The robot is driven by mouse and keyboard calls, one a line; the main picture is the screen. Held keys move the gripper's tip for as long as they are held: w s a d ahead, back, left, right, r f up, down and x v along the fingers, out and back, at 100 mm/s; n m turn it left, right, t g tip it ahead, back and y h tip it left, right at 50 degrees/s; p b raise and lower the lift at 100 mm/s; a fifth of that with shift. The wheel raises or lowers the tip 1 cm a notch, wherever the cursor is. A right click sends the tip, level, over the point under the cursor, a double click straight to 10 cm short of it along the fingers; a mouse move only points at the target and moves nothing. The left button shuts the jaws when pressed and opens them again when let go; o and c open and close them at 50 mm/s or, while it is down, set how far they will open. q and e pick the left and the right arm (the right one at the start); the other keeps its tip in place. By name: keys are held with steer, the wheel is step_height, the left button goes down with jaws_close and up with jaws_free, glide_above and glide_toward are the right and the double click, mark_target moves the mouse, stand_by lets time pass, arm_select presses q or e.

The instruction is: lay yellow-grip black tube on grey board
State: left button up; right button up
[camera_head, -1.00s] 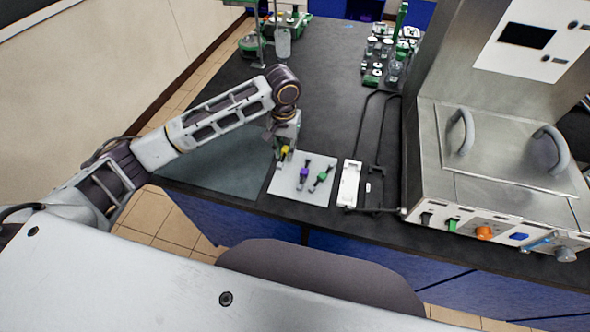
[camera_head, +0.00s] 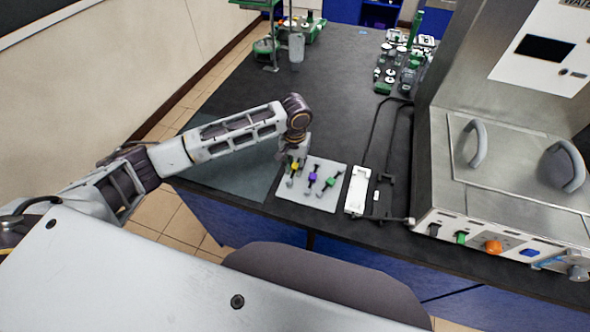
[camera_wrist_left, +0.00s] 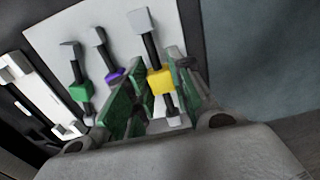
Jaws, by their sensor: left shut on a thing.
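The yellow-grip black tube (camera_head: 294,168) is at the left part of the pale grey board (camera_head: 332,167). In the left wrist view the yellow grip (camera_wrist_left: 161,79) sits between the green finger pads of my left gripper (camera_wrist_left: 154,76), which is shut on it. The tube's pale end block (camera_wrist_left: 142,21) points away from the gripper, over the board. The tube lies at or just above the board; I cannot tell whether it touches. My left gripper (camera_head: 296,157) is partly hidden by its own wrist in the head view. My right gripper is not in view.
A purple-grip tube (camera_head: 312,178) and a green-grip tube (camera_head: 329,182) lie on the board, right of the yellow one. A white holder (camera_head: 357,190) and a dark frame (camera_head: 389,160) stand farther right, before the steel bath (camera_head: 500,190).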

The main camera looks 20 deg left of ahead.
mark_target(295, 166)
arm_select(q)
steer(key=shift+f, duration=1.35)
steer(key=shift+f, duration=0.1)
steer(key=o, duration=0.9)
step_height(295, 166, up, 12)
steer(key=shift+r, duration=0.1)
steer(key=shift+s, duration=0.1)
